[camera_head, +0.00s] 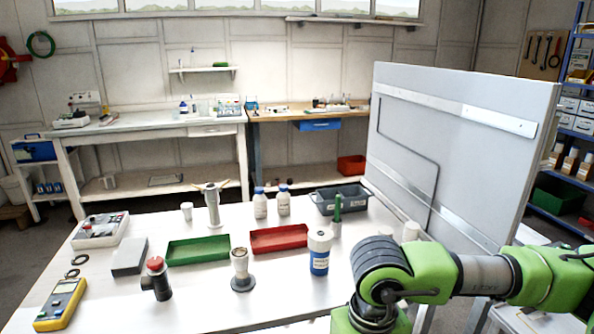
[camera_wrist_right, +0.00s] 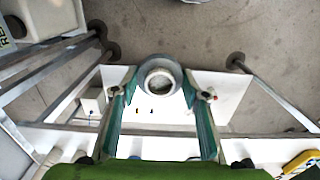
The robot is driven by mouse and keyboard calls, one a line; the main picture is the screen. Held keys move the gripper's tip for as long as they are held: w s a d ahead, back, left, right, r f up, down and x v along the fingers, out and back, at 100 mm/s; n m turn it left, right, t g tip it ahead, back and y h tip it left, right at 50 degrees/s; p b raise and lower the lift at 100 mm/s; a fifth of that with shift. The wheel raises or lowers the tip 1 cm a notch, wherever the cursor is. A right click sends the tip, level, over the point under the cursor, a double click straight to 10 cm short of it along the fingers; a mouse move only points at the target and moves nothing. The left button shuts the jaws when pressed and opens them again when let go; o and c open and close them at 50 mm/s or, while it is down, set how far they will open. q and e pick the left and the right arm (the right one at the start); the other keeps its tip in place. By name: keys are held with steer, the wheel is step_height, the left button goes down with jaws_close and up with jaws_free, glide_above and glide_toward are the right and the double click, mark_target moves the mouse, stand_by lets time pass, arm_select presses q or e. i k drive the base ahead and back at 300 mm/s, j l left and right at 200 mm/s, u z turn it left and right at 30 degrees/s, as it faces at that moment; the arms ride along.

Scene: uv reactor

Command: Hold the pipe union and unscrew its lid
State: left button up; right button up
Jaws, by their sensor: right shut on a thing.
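In the right wrist view, a round grey-white piece (camera_wrist_right: 160,66) with an open bore, which looks like the pipe union, sits between the two green fingers of my right gripper (camera_wrist_right: 159,82). The fingers are shut on it from both sides. I look into its open end; I cannot tell the lid from the body. In the head view my green right arm comes in from the right and its gripper is below the picture, so the held piece does not show there. My left gripper is in neither view.
The white table (camera_head: 190,310) carries a red tray (camera_head: 279,238), a green tray (camera_head: 198,250), a dark red-topped fitting (camera_head: 156,280), a grey fitting (camera_head: 241,270), a blue-white jar (camera_head: 319,254) and a yellow meter (camera_head: 60,304). A tall grey panel (camera_head: 460,150) stands at the right.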

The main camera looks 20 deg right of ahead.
mark_target(243, 281)
steer(key=z, duration=0.8)
steer(key=i+l+z, duration=0.15)
steer(key=l, duration=0.2)
steer(key=l+z, duration=0.1)
steer(key=l, duration=0.25)
steer(key=i+l+z, duration=0.3)
steer(key=l, duration=0.3)
steer(key=i, duration=0.05)
